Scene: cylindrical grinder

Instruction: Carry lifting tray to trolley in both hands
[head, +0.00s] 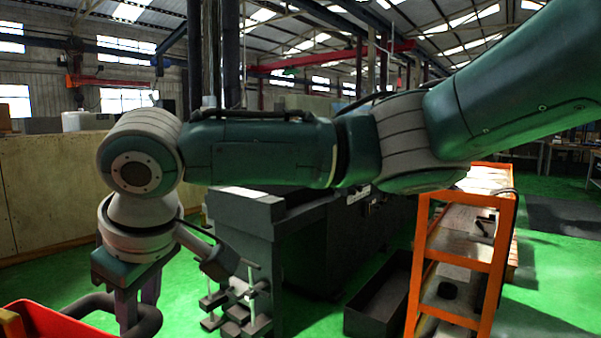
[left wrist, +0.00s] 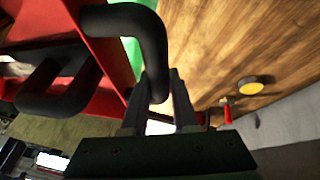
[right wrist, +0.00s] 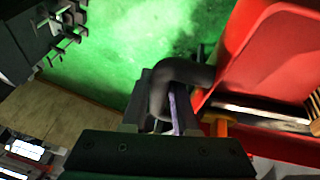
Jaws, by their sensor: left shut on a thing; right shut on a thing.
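The red lifting tray (head: 62,322) is at the bottom left of the head view, partly cut off by the edge. My right gripper (head: 137,296) is shut on its black tubular handle (head: 98,305). The right wrist view also shows this handle (right wrist: 185,72) between the fingers and the red tray wall (right wrist: 275,60) at right. In the left wrist view my left gripper (left wrist: 157,103) is shut on another black handle (left wrist: 152,45) of the tray. An orange-framed shelved unit, perhaps the trolley (head: 420,265), stands on the floor at right in the head view.
A dark machine or bench (head: 245,215) with several grey stepped parts stands in the middle. A black open bin (head: 377,305) lies between it and the orange frame. Green floor (head: 540,270) is clear at right. A wooden surface (left wrist: 215,45) shows in the left wrist view.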

